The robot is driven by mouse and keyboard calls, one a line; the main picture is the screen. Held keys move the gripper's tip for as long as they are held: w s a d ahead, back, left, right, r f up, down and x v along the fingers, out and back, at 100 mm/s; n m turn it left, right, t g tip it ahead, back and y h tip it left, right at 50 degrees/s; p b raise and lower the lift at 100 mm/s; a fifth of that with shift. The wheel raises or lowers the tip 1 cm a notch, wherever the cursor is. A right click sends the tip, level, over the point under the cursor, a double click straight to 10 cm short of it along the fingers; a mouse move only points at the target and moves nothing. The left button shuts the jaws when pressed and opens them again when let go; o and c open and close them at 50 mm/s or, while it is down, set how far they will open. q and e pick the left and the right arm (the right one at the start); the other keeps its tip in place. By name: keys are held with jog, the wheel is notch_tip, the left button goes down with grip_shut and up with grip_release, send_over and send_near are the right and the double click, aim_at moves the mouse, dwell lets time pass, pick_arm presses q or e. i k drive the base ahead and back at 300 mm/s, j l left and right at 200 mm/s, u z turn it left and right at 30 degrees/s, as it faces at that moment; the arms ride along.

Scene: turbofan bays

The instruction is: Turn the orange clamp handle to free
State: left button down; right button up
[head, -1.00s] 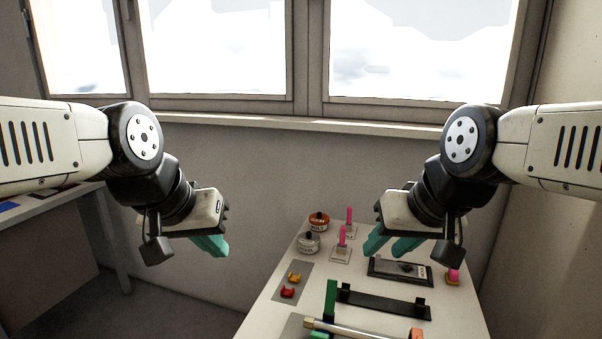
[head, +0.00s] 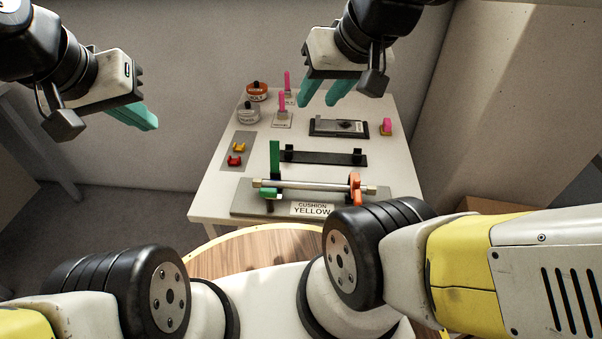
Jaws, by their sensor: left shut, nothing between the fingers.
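The orange clamp handle (head: 355,186) is at the right end of a pale rod (head: 315,186) on a grey base plate (head: 245,197) near the table's front. A green clamp part (head: 271,193) is at the rod's left end, with a green upright piece (head: 275,158) behind it. My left gripper (head: 150,122) is shut and empty, left of the table and well away from the orange handle. My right gripper (head: 325,95) is open and empty, above the table's back part, behind the orange handle and apart from it.
A label reading "CUSHION YELLOW" (head: 312,210) is on the base plate's front.

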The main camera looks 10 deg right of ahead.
aim_at(357, 193)
jog(key=z, duration=1.25)
jog(key=k+l, duration=0.1)
jog(key=l, duration=0.3)
jog(key=k+l+u, duration=0.1)
jog(key=l, duration=0.25)
